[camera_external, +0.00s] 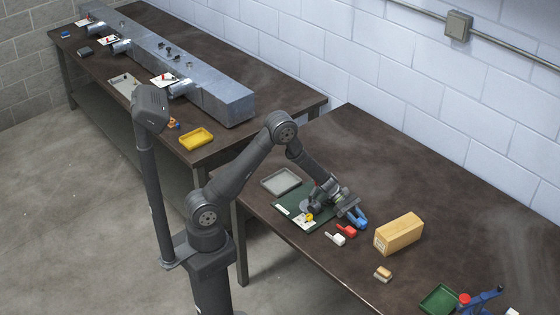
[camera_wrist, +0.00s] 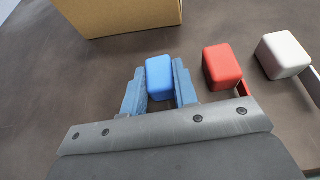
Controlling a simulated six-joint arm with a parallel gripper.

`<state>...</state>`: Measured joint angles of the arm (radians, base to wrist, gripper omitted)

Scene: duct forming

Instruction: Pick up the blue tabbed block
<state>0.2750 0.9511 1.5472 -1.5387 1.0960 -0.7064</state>
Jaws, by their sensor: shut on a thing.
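The blue tabbed block (camera_wrist: 159,77) is between the two blue fingers of my gripper (camera_wrist: 159,88) in the wrist view. The fingers are shut on its sides. Its tab is hidden behind the gripper body. In the external view my gripper (camera_external: 357,215) is low over the near table, and the blue block cannot be told apart from the blue fingers there. Whether the block touches the table is not clear.
A red tabbed block (camera_external: 346,230) and a white tabbed block (camera_external: 335,239) lie close beside my gripper. A cardboard box (camera_external: 399,234) stands to the right. A green mat (camera_external: 286,208) and a grey tray (camera_external: 281,181) lie to the left.

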